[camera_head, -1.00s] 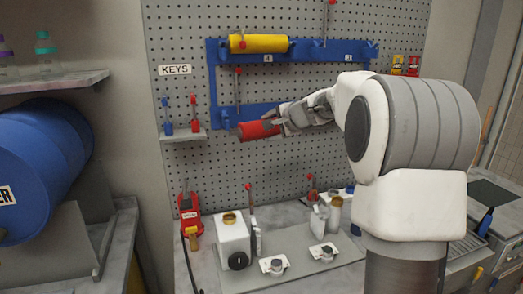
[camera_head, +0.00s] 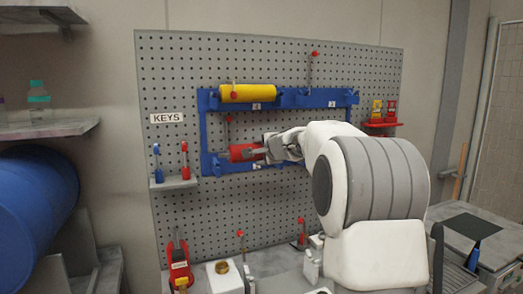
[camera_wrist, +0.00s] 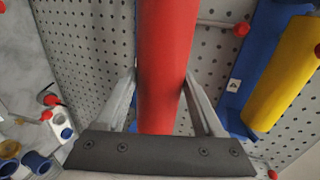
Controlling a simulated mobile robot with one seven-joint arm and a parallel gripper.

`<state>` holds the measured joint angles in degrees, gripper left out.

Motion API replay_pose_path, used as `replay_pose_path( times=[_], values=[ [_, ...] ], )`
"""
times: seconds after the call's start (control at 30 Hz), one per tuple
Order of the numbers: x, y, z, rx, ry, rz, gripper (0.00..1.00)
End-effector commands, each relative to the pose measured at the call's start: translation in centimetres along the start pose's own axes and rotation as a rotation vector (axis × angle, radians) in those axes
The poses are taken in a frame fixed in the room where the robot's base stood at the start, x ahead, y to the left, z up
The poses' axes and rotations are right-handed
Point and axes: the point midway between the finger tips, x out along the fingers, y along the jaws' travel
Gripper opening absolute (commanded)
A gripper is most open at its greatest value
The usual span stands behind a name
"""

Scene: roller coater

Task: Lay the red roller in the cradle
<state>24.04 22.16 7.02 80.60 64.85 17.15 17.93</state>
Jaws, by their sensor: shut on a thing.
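The red roller (camera_head: 243,152) is in my gripper (camera_head: 264,151), in front of the lower left part of the blue rack (camera_head: 204,130) on the pegboard. In the head view I cannot tell how far it is from the rack. In the wrist view the red roller (camera_wrist: 165,60) runs between the two fingers of my gripper (camera_wrist: 160,100), which are shut on it. A yellow roller (camera_head: 248,93) lies in the upper left of the rack; it also shows in the wrist view (camera_wrist: 285,75). I cannot tell which part is the cradle.
A small shelf (camera_head: 175,183) with blue and red keys is left of the rack. Red-tipped pegs stick out of the board (camera_head: 310,190). The bench below holds a white block with a brass top (camera_head: 223,272) and a red device (camera_head: 178,265).

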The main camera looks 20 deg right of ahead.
Motion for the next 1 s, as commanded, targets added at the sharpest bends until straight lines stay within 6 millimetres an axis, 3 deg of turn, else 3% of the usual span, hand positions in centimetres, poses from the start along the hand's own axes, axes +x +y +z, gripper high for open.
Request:
replay_pose_path(
  times=[0.6, 0.93, 1.0],
  values=[
    [5.7, -2.1, 0.0, 0.001, 0.0, -0.002, 0.21],
    [9.0, -2.0, 0.1, 0.0, -0.001, -0.001, 0.21],
    [9.3, -0.6, 0.0, -0.001, 0.0, -0.002, 0.21]
  ],
)
